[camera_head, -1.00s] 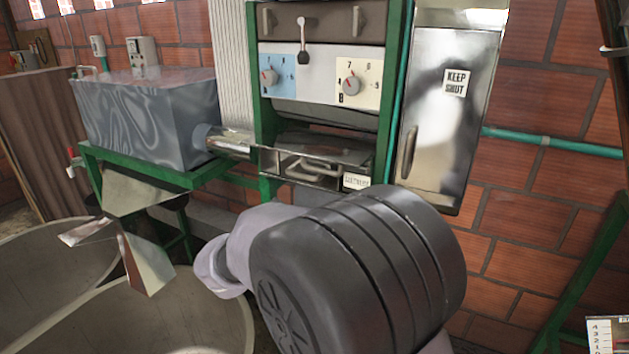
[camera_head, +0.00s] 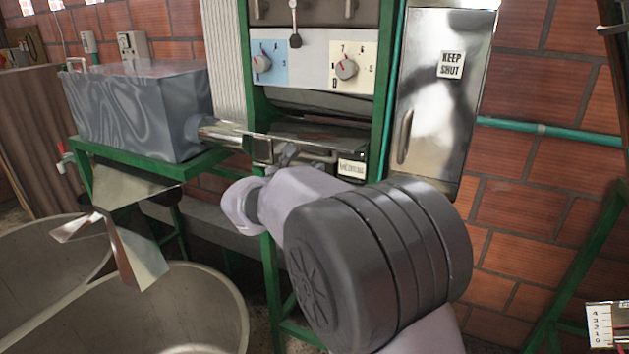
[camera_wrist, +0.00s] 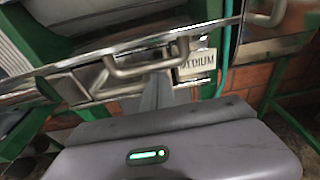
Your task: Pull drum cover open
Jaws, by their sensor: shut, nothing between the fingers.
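The green-framed machine (camera_head: 383,130) fills the centre of the head view. I cannot tell for sure which part is the drum cover; a dark curved metal surface (camera_head: 325,104) shows below the dial panels. Below it is a metal front with a bar handle and a label reading MEDIUM (camera_wrist: 196,65). In the wrist view the bar handle (camera_wrist: 130,70) is in front of me. My gripper (camera_wrist: 158,82) is shut and empty, its fingertips close to the handle's bar; I cannot tell if they touch. In the head view my gripper (camera_head: 287,154) is small and partly covered by my wrist.
A steel cabinet (camera_head: 446,90) marked KEEP SHUT stands right of the machine. A grey tank (camera_head: 140,112) sits on a green stand at left, joined by a pipe (camera_head: 222,132). Large round vats (camera_head: 160,310) stand at lower left. A teal pipe (camera_head: 550,131) crosses the brick wall.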

